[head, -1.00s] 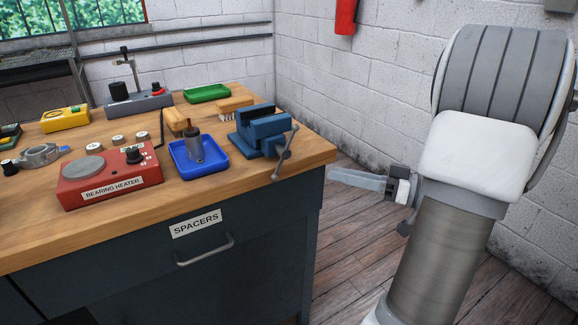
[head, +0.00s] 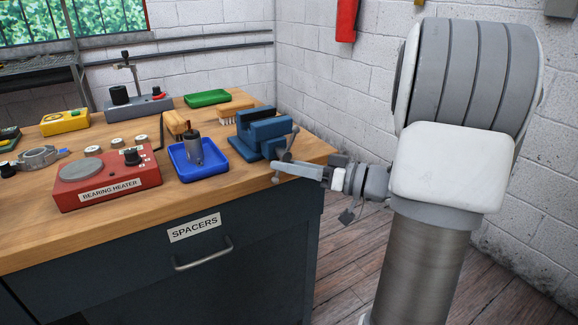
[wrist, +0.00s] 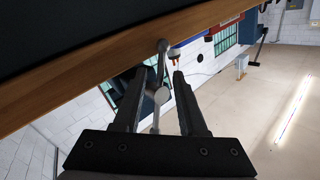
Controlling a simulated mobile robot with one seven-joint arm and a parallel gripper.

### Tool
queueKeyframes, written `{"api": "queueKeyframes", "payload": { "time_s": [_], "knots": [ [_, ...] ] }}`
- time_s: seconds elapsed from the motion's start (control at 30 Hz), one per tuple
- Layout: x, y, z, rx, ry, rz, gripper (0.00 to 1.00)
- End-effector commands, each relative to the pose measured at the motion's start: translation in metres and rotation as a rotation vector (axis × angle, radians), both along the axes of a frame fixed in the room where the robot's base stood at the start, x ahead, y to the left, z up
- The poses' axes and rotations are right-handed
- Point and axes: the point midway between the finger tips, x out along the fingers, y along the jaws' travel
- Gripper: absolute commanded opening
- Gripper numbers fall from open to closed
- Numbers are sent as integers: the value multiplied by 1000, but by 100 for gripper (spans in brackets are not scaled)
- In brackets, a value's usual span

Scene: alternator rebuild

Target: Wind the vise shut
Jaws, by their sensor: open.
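The blue vise (head: 260,135) sits at the right front corner of the wooden bench. Its grey handle (head: 289,145) hangs at the vise's front, partly hidden by my gripper in the head view. My gripper (head: 280,170) has come in from the right, beside the handle and over the bench's edge. In the wrist view, my gripper (wrist: 160,80) is open, and the handle (wrist: 161,60), with its round knobs, shows between the two fingers. I cannot tell whether a finger touches it. The vise body is not clear in the wrist view.
A blue tray (head: 183,173) holding a grey cylindrical part stands left of the vise. A red bearing heater (head: 110,190) is further left. Brushes and a green tray (head: 207,98) lie behind. The floor right of the bench is open, bounded by a white wall.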

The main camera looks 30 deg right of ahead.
Motion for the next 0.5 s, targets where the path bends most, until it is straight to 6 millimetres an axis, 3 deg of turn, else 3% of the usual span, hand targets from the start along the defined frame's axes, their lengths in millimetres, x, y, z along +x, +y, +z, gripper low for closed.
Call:
{"api": "queueKeyframes", "payload": {
  "time_s": [0.03, 0.23, 0.5],
  "knots": [
    [0, 0, 0, 0, 0, 0, 34],
    [0, -1, 0, 0, 0, -2, 0],
    [0, -2, 1, -1, -4, -4, 0]
  ]
}}
